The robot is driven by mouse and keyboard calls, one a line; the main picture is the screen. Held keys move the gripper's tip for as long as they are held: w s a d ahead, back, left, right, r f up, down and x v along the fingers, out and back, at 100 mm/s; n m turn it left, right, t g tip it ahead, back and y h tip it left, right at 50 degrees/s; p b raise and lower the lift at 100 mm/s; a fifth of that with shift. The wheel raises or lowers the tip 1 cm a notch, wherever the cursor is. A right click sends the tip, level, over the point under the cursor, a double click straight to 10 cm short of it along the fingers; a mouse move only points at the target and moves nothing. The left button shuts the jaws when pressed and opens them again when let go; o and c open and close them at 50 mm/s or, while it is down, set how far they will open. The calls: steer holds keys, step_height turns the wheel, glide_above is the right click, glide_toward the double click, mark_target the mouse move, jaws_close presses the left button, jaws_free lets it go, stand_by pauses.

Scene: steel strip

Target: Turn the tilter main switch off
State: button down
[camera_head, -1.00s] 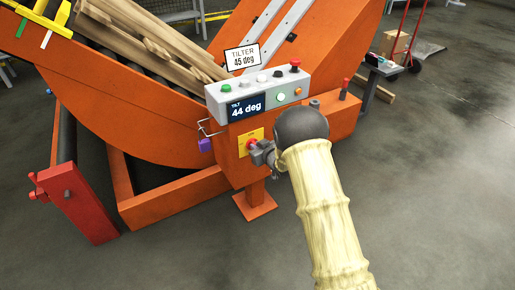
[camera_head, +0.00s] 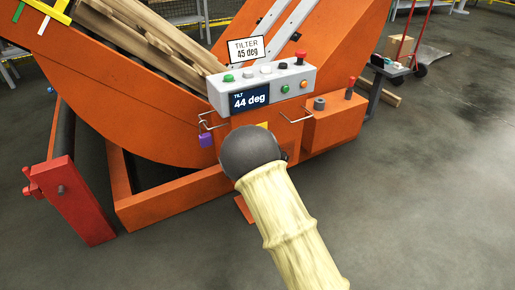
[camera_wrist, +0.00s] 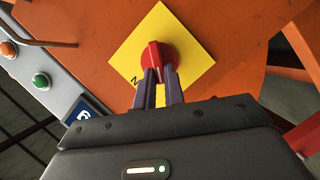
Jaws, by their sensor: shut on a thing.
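The main switch is a red rotary knob (camera_wrist: 158,52) on a yellow plate (camera_wrist: 188,40) fixed to the orange tilter. My gripper (camera_wrist: 160,74) is shut on the knob's raised handle, one dark finger on each side. The handle runs nearly up and down in the wrist view. A letter N shows at the plate's left; the fingers and gripper body hide other lettering. In the head view, my dark wrist covers the knob, and only a sliver of the yellow plate (camera_head: 263,125) shows.
Above the switch is a grey control box (camera_head: 290,77) with several buttons and a display (camera_head: 249,99) reading 44 deg. A purple padlock (camera_head: 206,140) hangs from a wire bracket at left; another bracket (camera_head: 296,116) sits at right. Timber (camera_head: 150,35) lies on the tilter.

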steer(key=shift+s+a+f+n+t+b, duration=0.1)
steer(key=shift+f+n+t+b, duration=0.25)
steer(key=shift+n, duration=0.6)
steer(key=shift+f+n+t+b, duration=0.1)
steer(key=shift+n+t+b, duration=0.35)
steer(key=shift+n, duration=0.45)
steer(key=shift+s+a+f+n+t+b, duration=0.1)
steer(key=shift+f+n+t+b, duration=0.3)
steer(key=shift+n, duration=0.55)
steer(key=shift+r, duration=0.15)
steer(key=c, duration=1.5)
jaws_free()
